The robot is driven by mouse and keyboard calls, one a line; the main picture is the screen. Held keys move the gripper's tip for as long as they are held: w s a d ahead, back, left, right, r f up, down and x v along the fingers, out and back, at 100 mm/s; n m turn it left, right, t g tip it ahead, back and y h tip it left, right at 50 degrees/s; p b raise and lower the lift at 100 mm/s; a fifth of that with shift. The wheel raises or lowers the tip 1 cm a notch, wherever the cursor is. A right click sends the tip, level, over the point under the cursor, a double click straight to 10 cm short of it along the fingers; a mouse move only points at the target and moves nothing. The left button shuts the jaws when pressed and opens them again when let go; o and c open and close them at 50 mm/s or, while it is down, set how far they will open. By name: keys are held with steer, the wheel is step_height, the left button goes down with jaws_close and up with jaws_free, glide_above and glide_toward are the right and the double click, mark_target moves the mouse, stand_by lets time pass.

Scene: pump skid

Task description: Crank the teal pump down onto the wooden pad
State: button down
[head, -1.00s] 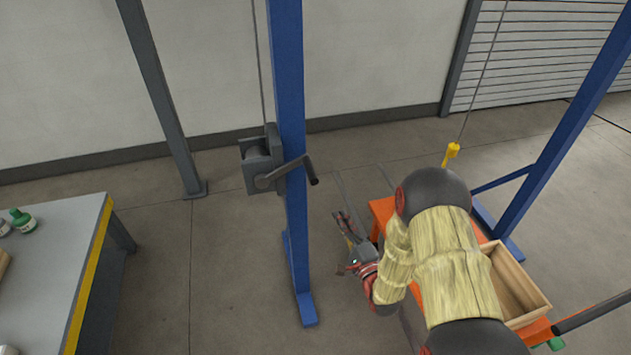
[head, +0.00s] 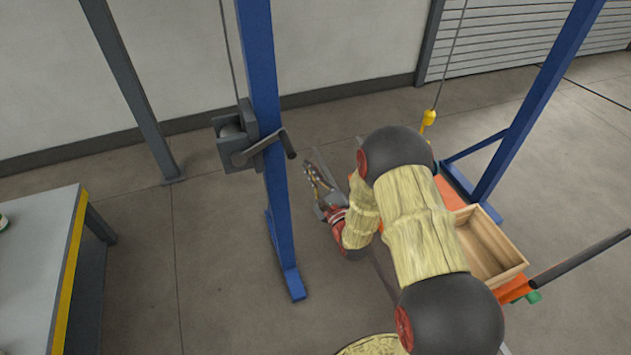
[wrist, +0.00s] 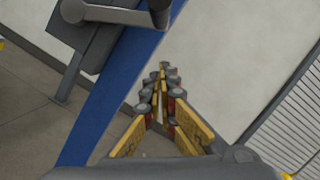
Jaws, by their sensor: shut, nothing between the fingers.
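The grey hand winch (head: 236,138) is mounted on the blue post, with its crank (head: 262,142) reaching right to a dark handle (head: 291,153). The winch also shows at the top left of the wrist view (wrist: 82,42), where the crank handle (wrist: 160,10) is cut by the top edge. My gripper (head: 312,172) is just right of the handle and apart from it. In the wrist view my gripper (wrist: 163,72) is shut and empty, with its fingertips below the handle in the picture. A yellow hook block (head: 429,118) hangs on a cable.
The blue post (head: 274,190) stands left of my gripper. An orange cart (head: 516,290) carries an open wooden box (head: 514,262) at right, partly behind my arm. A workbench (head: 35,265) stands at far left. The floor between bench and post is clear.

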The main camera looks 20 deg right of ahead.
steer(key=shift+w+a+r, duration=0.4)
steer(key=shift+a+r, duration=0.05)
steer(key=shift+r, duration=0.2)
steer(key=shift+w+a+r, duration=0.45)
steer(key=shift+r, duration=0.15)
steer(key=shift+w+a+r, duration=0.4)
steer(key=shift+a+r, duration=0.05)
steer(key=shift+r, duration=0.2)
